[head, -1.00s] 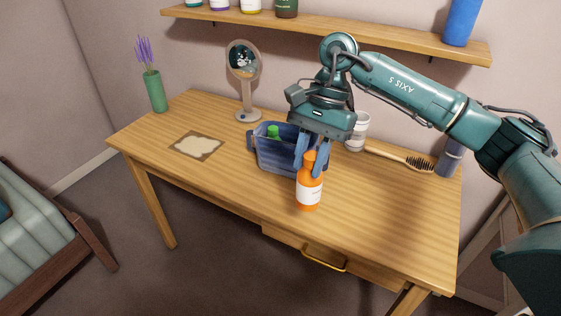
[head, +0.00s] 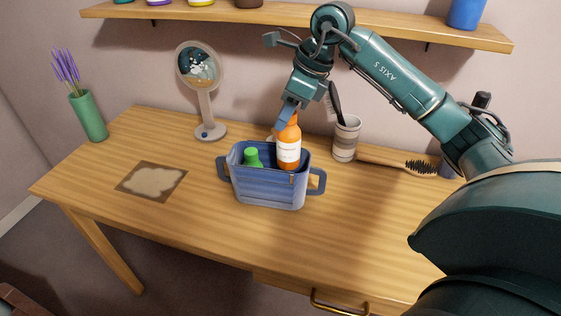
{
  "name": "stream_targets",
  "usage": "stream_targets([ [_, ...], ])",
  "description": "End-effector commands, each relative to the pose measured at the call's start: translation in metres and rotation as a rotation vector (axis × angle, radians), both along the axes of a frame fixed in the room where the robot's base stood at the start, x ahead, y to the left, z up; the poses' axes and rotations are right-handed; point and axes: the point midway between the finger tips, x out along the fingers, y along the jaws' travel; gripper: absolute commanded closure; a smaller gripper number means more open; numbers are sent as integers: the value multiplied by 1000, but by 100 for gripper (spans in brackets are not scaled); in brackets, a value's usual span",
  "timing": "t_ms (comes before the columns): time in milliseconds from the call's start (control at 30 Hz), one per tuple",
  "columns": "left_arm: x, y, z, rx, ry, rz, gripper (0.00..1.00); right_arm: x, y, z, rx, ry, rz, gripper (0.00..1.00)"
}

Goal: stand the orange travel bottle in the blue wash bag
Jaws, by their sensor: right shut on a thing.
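The orange travel bottle (head: 288,152), with a white label, is upright at the blue wash bag (head: 268,192). Its lower end overlaps the right part of the bag's opening, behind the front rim; I cannot tell whether its base touches the bag's floor. My right gripper (head: 286,114) is shut on the bottle's top from above. A green-capped bottle (head: 252,158) stands in the left part of the bag. The bag is upright on the table with a handle at each side. My left gripper is not in view.
On the wooden table (head: 190,222), a round mirror (head: 203,100) stands behind left, a cup (head: 345,138) with a dark-handled item behind right, and a hairbrush (head: 405,165) further right. A green vase (head: 88,115) and flat mat (head: 152,181) are left. A shelf (head: 215,16) hangs above.

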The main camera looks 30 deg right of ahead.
Motion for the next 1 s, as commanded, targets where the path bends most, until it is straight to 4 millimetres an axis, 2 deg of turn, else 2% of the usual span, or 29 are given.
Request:
stream_targets([
  [33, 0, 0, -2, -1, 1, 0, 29, -1, 0, -17, -1, 5, 0, 100],
  [100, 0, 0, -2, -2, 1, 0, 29, -1, 0, -34, 0, 6, 0, 100],
  [267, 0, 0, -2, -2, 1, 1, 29, -1, 0, -63, 0, 3, 1, 100],
  [467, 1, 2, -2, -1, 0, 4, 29, 0, 0, -77, 0, 0, 2, 100],
  [733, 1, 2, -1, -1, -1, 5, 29, 0, 1, -111, 1, 1, 3, 100],
  [1000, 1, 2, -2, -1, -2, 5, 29, 0, 0, -113, 1, -2, 3, 100],
])
